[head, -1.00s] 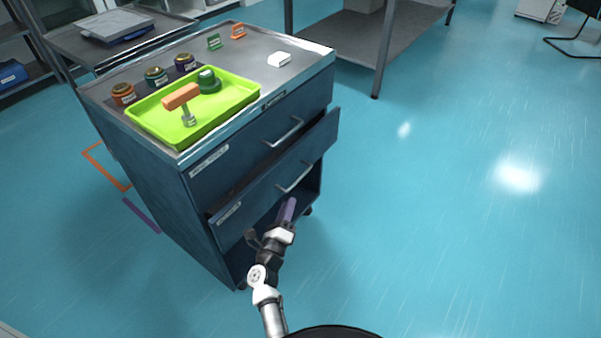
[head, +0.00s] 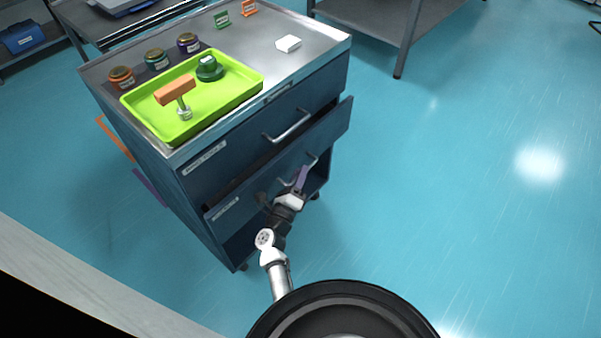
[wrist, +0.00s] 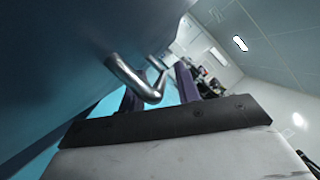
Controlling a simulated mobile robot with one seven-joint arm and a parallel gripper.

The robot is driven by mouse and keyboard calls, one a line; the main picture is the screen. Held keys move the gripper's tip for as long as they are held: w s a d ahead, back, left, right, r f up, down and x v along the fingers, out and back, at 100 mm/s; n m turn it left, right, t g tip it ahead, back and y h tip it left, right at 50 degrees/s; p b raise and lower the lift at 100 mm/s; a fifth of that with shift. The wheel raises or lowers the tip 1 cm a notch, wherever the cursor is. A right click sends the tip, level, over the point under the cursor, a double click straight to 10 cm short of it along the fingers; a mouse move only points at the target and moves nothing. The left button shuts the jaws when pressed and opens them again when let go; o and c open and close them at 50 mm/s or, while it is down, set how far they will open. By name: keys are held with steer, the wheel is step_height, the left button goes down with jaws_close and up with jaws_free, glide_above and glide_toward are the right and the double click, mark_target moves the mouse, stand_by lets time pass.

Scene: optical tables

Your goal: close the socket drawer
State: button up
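The blue cabinet (head: 195,190) has an upper drawer (head: 240,140), which looks flush, and a lower drawer (head: 262,178), which stands partly pulled out. Their labels are too small to read, so I cannot tell which is the socket drawer. The lower drawer has a silver bar handle (head: 312,160), partly hidden by my gripper (head: 301,178). In the wrist view, the handle (wrist: 135,80) is close in front of my gripper, crossing the left purple finger. The fingers stand apart, and I see no grip on the handle.
Another table (head: 400,30) stands behind at right. Floor to the right (head: 460,180) is clear.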

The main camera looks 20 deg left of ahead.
mark_target(287, 171)
jaws_close()
steer(key=a, duration=0.1)
steer(key=w+a+b, duration=0.1)
steer(key=a, duration=0.1)
steer(key=shift+w, duration=0.1)
steer(key=shift+w+a+r, duration=0.1)
steer(key=shift+a+r, duration=0.05)
steer(key=shift+a, duration=0.25)
jaws_free()
steer(key=shift+a, duration=0.15)
steer(key=shift+f, duration=0.2)
